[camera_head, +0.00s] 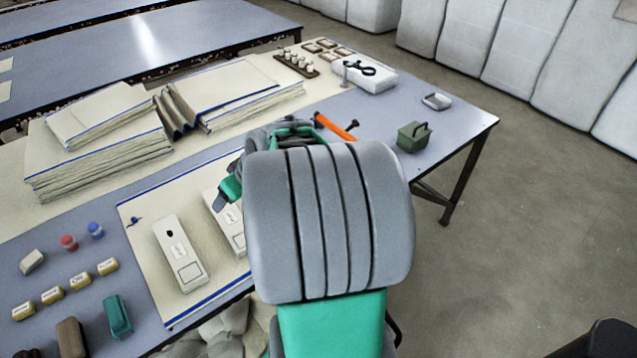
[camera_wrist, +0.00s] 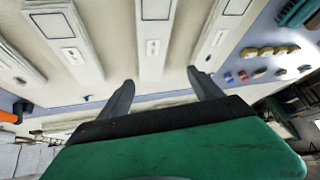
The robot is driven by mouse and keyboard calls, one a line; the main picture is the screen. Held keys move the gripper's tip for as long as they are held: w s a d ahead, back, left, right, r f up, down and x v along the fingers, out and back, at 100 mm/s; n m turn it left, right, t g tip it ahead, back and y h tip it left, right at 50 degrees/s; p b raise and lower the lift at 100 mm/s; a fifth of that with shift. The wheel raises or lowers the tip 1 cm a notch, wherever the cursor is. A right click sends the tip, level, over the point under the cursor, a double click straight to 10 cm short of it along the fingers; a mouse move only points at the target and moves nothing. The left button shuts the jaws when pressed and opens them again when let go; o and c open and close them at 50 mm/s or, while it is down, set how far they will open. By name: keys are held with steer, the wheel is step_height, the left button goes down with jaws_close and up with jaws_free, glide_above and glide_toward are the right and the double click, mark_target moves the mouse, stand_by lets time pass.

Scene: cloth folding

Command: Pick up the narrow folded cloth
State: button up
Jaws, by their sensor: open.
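Long, narrow, pale pieces with printed rectangles lie side by side on a cream sheet; I cannot tell whether one is the narrow folded cloth. In the head view one narrow piece (camera_head: 180,255) is in full view, and a second (camera_head: 226,222) is partly hidden by my arm. The head view mostly hides my gripper behind my arm.
The cream sheet (camera_head: 150,290) has blue edges. Stacked cloths (camera_head: 100,175) and a grey pleated cloth (camera_head: 177,110) lie farther back. Small labelled rolls (camera_head: 78,281) are at lower left. A green box (camera_head: 413,137) and an orange-handled tool (camera_head: 333,126) are to the right.

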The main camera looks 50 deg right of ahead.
steer(key=shift+o, duration=1.3)
steer(key=d+f+t+b, duration=0.1)
steer(key=d+f, duration=0.1)
steer(key=d, duration=0.3)
steer(key=s+d+f+m+t+h+b, duration=0.1)
steer(key=d+f, duration=0.2)
steer(key=d, duration=0.2)
steer(key=s+d+f+t+b, duration=0.1)
steer(key=d+f+b, duration=0.1)
steer(key=d, duration=0.4)
steer(key=shift+f+m, duration=0.3)
steer(key=shift+f, duration=0.25)
steer(key=s+d+t+h, duration=0.1)
steer(key=s+d, duration=0.1)
steer(key=d, duration=0.2)
steer(key=s+d+f+m+t+h+b, duration=0.1)
steer(key=s+d, duration=0.2)
steer(key=d, duration=0.1)
steer(key=s+d+f+m+t+h+b, duration=0.1)
steer(key=s+d+h, duration=0.1)
steer(key=d, duration=0.3)
steer(key=shift+s+f, duration=0.2)
steer(key=shift+s, duration=0.25)
steer(key=x, duration=0.7)
steer(key=shift+w+d, duration=0.1)
steer(key=shift+w, duration=0.15)
steer(key=shift+r, duration=0.1)
steer(key=shift+c, duration=0.2)
steer(key=c, duration=1.5)
steer(key=shift+r, duration=0.1)
